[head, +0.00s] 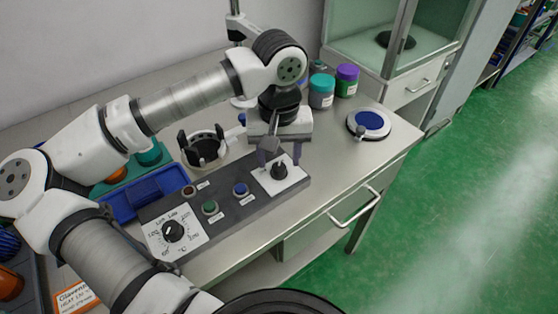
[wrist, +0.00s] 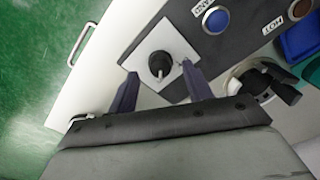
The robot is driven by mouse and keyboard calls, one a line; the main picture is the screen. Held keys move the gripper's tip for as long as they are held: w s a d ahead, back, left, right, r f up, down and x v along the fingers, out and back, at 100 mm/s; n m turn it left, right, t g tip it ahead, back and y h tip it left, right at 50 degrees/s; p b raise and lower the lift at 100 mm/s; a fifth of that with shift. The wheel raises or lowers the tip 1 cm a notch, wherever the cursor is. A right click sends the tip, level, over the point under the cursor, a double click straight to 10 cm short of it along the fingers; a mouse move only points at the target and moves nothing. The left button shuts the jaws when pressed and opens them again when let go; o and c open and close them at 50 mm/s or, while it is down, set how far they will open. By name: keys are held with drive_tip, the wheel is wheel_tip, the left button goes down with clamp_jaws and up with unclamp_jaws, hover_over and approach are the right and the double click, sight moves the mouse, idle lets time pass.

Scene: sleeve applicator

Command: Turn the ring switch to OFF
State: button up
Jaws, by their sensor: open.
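The control panel (head: 225,207) is a dark grey slab along the front of the steel table. At its right end a black knob (head: 279,171), which looks like the ring switch, sits on a white plate. No label can be read on this plate, so its setting is unclear. My gripper (head: 280,158) is open and points down just above the knob. In the wrist view the knob (wrist: 158,63) lies between the open fingertips (wrist: 160,72), with a gap on both sides; contact is not visible.
A numbered dial (head: 173,232), a green button (head: 210,207) and a blue button (head: 240,189) share the panel. A black ring-shaped fixture (head: 203,150) and a blue tray (head: 147,192) stand behind it. Jars (head: 321,90) and a blue-topped disc (head: 370,122) are farther right.

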sight(279, 170)
drive_tip(key=shift+f, duration=1.4)
drive_tip(key=shift+c, duration=0.4)
drive_tip(key=c, duration=0.9)
